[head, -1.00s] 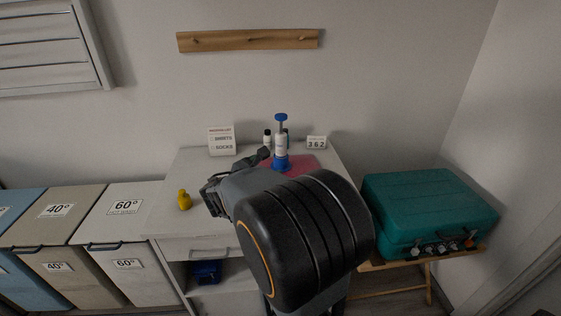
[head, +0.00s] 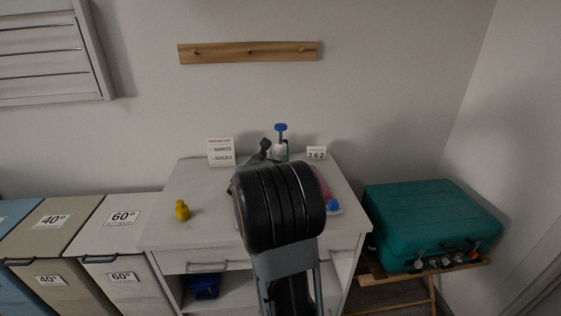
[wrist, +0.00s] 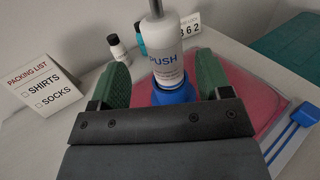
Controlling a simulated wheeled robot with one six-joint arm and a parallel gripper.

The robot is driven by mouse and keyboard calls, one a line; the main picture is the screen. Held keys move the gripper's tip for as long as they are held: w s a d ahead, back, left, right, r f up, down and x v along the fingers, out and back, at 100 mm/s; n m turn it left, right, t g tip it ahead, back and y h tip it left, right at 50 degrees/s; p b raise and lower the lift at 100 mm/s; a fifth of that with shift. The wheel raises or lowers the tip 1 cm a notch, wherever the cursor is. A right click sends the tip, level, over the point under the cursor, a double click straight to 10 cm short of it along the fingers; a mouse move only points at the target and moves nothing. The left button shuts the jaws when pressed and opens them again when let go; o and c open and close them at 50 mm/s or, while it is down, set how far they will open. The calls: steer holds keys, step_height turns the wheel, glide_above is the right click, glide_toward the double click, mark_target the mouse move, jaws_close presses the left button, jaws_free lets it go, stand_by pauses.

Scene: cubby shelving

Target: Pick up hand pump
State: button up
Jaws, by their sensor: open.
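The hand pump is a white cylinder marked PUSH with a blue base, standing upright (wrist: 166,50). In the head view its blue handle and upper body (head: 281,129) show above my arm, which hides the rest. My gripper (wrist: 162,77) is open, with one green finger on each side of the pump's lower part. I cannot tell whether either finger touches it.
A pink-red flat item (wrist: 262,92) lies under and right of the pump, with a blue tool (wrist: 303,117) beside it. A packing list sign (wrist: 40,85), small bottles (wrist: 117,46) and a number block (wrist: 189,26) stand nearby. A yellow object (head: 182,211) sits at left on the cabinet top.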

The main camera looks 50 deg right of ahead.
mark_target(278, 154)
steer(key=x, duration=0.5)
steer(key=shift+s+p, duration=0.25)
steer(key=shift+p, duration=0.05)
steer(key=shift+r, duration=0.1)
steer(key=c, duration=1.2)
